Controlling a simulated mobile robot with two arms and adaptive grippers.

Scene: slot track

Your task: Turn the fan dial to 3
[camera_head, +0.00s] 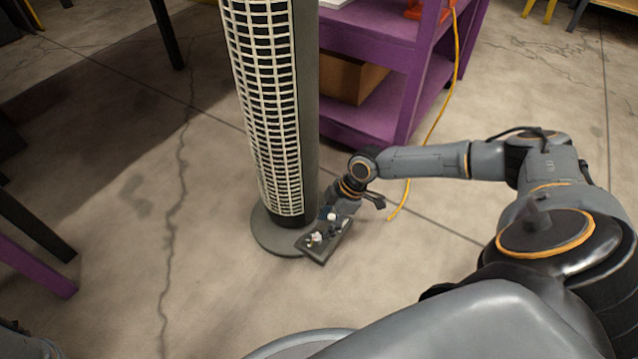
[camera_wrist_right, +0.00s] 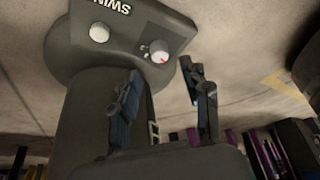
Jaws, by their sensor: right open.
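The tower fan (camera_head: 270,110) stands upright on the floor on a round grey base (camera_head: 270,236). A dark control panel (camera_head: 325,254) juts from its lower front. In the right wrist view the panel appears upside down, with a plain white knob (camera_wrist_right: 99,32) and a white dial (camera_wrist_right: 158,50) with a red mark. The small markings around the dial are too small to read. My right gripper (camera_head: 333,222) is at the panel. In the wrist view its open fingers (camera_wrist_right: 163,72) stand either side of the dial, apparently short of it, holding nothing. My left gripper is out of view.
A purple shelf unit (camera_head: 400,60) with a cardboard box (camera_head: 352,78) stands close behind the fan. A yellow cable (camera_head: 437,115) hangs to the floor beside it. Dark and purple furniture legs show at the left. The cracked concrete floor (camera_head: 130,250) left of the fan is clear.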

